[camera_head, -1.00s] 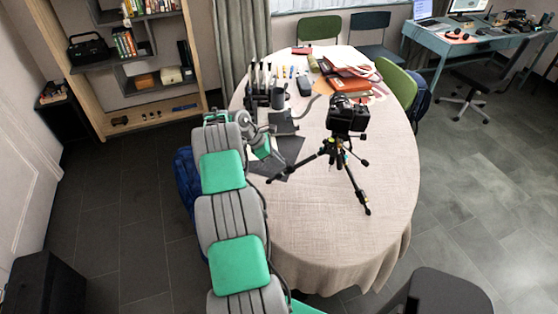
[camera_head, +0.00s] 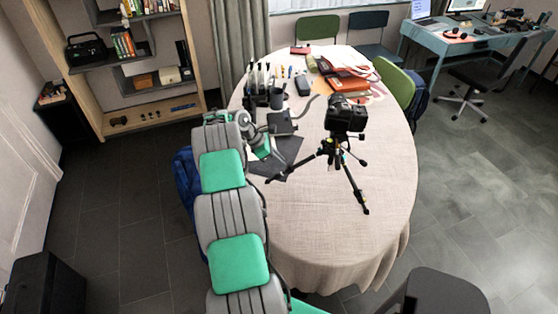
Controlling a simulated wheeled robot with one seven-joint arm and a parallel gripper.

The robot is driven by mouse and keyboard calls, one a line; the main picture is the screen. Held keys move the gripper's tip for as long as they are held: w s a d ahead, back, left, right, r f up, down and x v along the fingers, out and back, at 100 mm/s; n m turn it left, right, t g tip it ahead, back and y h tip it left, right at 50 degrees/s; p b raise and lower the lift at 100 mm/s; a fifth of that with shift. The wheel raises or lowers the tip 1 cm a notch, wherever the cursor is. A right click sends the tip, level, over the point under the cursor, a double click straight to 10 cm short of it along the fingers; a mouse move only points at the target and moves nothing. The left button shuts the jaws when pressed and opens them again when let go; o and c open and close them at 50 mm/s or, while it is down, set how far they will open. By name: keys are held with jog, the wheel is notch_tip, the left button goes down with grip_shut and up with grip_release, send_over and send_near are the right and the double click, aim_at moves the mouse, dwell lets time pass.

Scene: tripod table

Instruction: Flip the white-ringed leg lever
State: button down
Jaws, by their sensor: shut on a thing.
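A black tripod (camera_head: 334,149) stands on the round table (camera_head: 330,235) with its legs spread and a black camera (camera_head: 345,115) on top. One leg reaches left, one reaches toward the front right. Small coloured bits show at its leg joints. The white ring and its lever are too small to make out. My gripper (camera_head: 281,164) is low over the table, left of the tripod's centre and close to its left leg (camera_head: 305,161). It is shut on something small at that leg. The fingertips and what they hold are hardly visible.
Dark flat sheets (camera_head: 287,150) lie under my gripper. A dark mug (camera_head: 277,98) and a pen holder stand behind it. Papers and red folders (camera_head: 348,78) lie at the back. The table's front right is clear.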

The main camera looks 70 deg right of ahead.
jog(key=shift+s+d+r+p, duration=0.25)
jog(key=shift+s+r+p, duration=0.15)
jog(key=shift+p, duration=0.35)
dwell(0.6)
jog(key=c, duration=1.6)
grip_release()
jog(key=shift+p+v, duration=0.55)
jog(key=shift+v, duration=2.4)
jog(key=shift+w, duration=0.1)
